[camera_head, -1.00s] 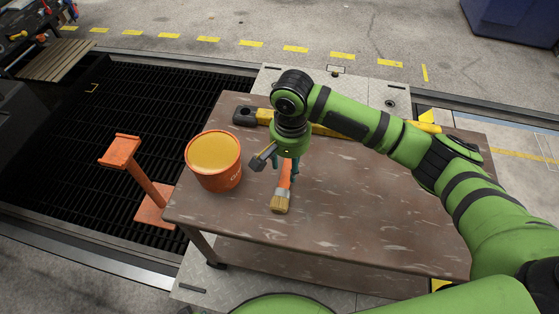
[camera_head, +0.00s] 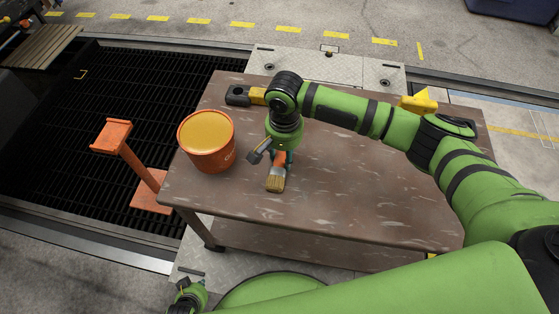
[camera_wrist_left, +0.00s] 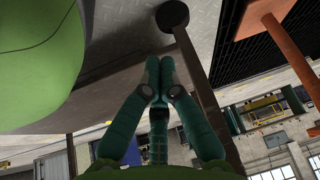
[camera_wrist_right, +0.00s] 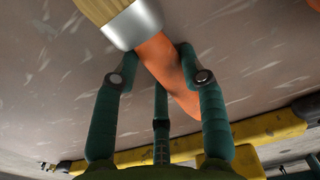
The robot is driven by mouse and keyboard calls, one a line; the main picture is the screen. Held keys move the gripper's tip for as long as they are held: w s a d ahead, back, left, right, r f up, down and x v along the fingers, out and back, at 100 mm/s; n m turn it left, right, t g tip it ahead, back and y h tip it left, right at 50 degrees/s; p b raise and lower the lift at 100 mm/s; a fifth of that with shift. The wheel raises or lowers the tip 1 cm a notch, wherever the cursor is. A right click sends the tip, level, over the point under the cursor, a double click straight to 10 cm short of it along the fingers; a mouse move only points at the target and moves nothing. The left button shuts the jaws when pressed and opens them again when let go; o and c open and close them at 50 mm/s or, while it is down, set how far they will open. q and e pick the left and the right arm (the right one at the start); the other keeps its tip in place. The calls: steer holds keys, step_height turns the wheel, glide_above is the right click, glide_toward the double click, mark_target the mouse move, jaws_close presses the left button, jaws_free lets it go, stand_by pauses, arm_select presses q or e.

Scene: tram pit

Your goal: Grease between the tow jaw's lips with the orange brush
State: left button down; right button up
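The orange brush (camera_head: 276,180) lies on the brown table, its pale bristles toward me. My right gripper (camera_head: 283,155) is over its handle, pointing down. In the right wrist view the orange handle (camera_wrist_right: 165,65) runs between the fingertips (camera_wrist_right: 158,50); I cannot tell whether they press on it. The dark tow jaw (camera_head: 238,95) is at the left end of a yellow bar (camera_head: 258,96) at the table's back; its lips are too small to make out. My left gripper (camera_wrist_left: 159,62) is shut and empty, low beside the table; its arm shows at the head view's bottom left.
An orange bucket of yellow grease (camera_head: 208,133) stands on the table (camera_head: 350,200), left of the brush. A yellow block (camera_head: 419,102) is at the back right. The table's front right is clear.

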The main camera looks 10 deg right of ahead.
mark_target(283, 155)
stand_by(0.3)
